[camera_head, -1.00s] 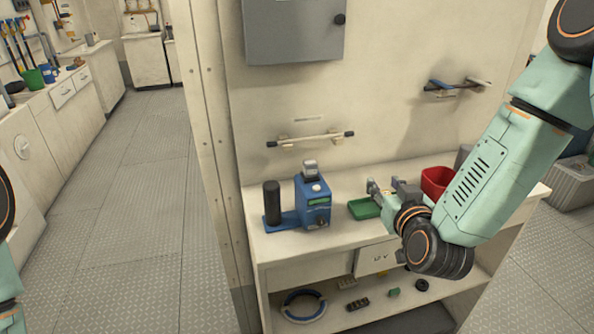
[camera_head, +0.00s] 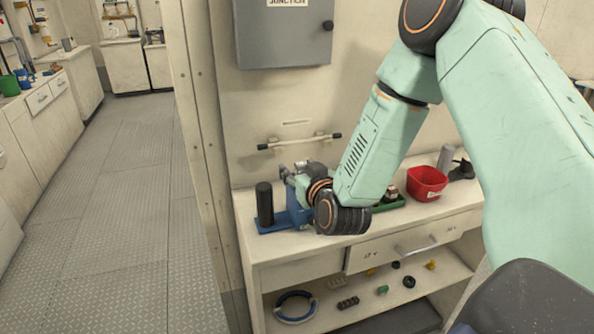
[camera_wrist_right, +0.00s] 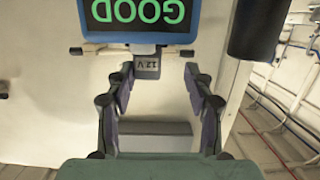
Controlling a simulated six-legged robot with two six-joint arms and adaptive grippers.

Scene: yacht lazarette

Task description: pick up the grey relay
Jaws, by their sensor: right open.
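The grey relay (camera_wrist_right: 147,67), marked 12 V, shows in the right wrist view just below the green GOOD screen of the blue tester (camera_wrist_right: 140,40). In the head view the blue tester (camera_head: 298,212) stands on the bench, partly hidden behind my right gripper (camera_head: 288,172); I cannot make out the relay there. In the wrist view my right gripper (camera_wrist_right: 157,78) is open, its fingertips on either side of the relay's end. No contact between fingers and relay can be made out. My left gripper is not in view.
A black cylinder (camera_head: 264,204) stands on the tester's left. On its right are a green tray (camera_head: 391,206), partly behind my arm, and a red bin (camera_head: 427,183). A wall rail (camera_head: 300,142) is behind. Small parts and a blue-and-white ring (camera_head: 277,310) lie on the lower shelf.

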